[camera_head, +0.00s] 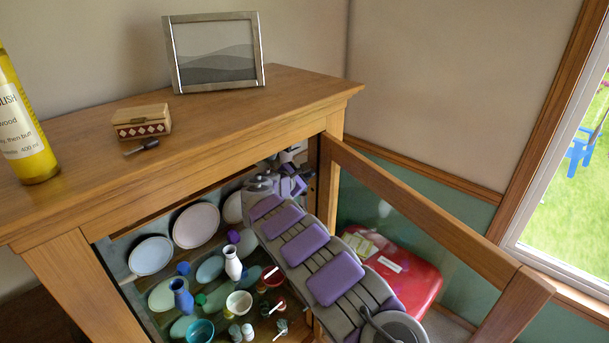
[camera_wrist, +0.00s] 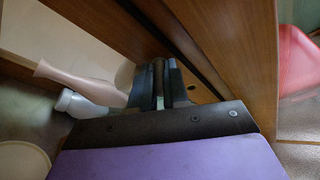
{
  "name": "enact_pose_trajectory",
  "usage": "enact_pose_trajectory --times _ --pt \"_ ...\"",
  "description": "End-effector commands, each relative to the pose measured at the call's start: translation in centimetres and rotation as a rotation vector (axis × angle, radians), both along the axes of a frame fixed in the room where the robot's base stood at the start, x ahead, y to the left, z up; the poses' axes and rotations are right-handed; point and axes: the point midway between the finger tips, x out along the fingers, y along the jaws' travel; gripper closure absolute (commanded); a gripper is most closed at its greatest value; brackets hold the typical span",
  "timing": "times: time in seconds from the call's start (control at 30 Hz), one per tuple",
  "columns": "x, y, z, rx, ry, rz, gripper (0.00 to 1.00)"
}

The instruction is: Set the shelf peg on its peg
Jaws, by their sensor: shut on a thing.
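My gripper (camera_wrist: 159,72) is inside the wooden cabinet (camera_head: 205,115), close to its right-hand wood in the wrist view. Its dark jaws are shut on a small, narrow brown thing (camera_wrist: 158,82), which I take for the shelf peg; the jaws hide most of it. The far end of the thing is close to the wood, and I cannot tell if it touches. A small dark spot, perhaps a hole, shows on the wood (camera_wrist: 191,88) right of the jaws. In the head view my arm hides the peg and the jaw tips.
Plates, vases (camera_head: 233,263), bowls (camera_head: 239,303) and cups crowd the cabinet left of my arm. A pale vase (camera_wrist: 82,80) is near the jaws. The glazed door (camera_head: 420,210) stands open at right, a red case (camera_head: 410,270) behind it. A bottle, box and frame stand on top.

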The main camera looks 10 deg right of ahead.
Motion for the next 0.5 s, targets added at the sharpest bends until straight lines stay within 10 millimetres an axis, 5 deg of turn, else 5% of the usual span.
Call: enact_pose_trajectory --times 0.2,0.23,0.5 --pt "0.01 0.01 0.02 0.000 0.000 0.000 1.00" --pt "0.01 0.01 0.02 0.000 0.000 0.000 0.82" --pt "0.00 0.02 0.00 0.000 0.000 0.000 0.56"
